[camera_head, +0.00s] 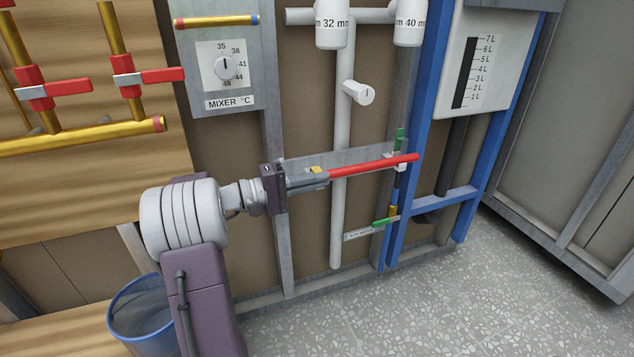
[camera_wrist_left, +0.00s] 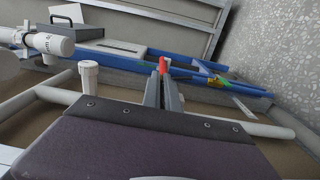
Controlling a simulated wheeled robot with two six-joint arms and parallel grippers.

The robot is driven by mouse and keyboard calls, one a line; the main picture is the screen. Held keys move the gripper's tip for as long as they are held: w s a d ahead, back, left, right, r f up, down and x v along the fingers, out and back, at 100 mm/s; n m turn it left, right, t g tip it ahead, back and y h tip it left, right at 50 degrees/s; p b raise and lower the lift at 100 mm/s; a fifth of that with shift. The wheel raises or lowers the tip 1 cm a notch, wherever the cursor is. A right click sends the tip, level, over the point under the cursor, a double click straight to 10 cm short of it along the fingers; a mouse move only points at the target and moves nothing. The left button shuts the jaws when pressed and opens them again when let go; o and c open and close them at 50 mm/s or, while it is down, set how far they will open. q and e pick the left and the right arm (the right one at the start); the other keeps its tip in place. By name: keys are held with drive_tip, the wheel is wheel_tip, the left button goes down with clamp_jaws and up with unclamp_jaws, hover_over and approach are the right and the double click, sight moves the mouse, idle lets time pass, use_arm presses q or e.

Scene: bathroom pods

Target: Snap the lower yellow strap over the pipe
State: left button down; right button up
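A red pipe (camera_head: 372,166) runs along a grey rail, up to the right. My left gripper (camera_head: 328,179) lies in line with the pipe at its left end. In the left wrist view, the two fingers (camera_wrist_left: 163,80) are a narrow gap apart, with red (camera_wrist_left: 163,64) at their tips. I cannot tell whether they grip it. A small yellow piece (camera_head: 316,170) shows on the rail just above the fingers. Another yellow piece (camera_head: 392,211) sits lower, above a green strap (camera_head: 385,221). I cannot tell which yellow piece is the lower strap. The right gripper is out of view.
A white clip (camera_head: 401,167) and a green piece (camera_head: 400,138) are near the pipe's right end. A grey-white vertical pipe (camera_head: 338,225) passes behind. Blue frame posts (camera_head: 425,110) stand to the right. A blue bucket (camera_head: 140,310) stands at lower left. The speckled floor (camera_head: 430,300) is clear.

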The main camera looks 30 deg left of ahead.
use_arm(q)
drive_tip(key=c, duration=1.6)
unclamp_jaws()
drive_tip(key=shift+c, duration=0.2)
drive_tip(key=shift+a, duration=0.1)
drive_tip(key=p+v, duration=0.5)
drive_tip(key=v, duration=0.4)
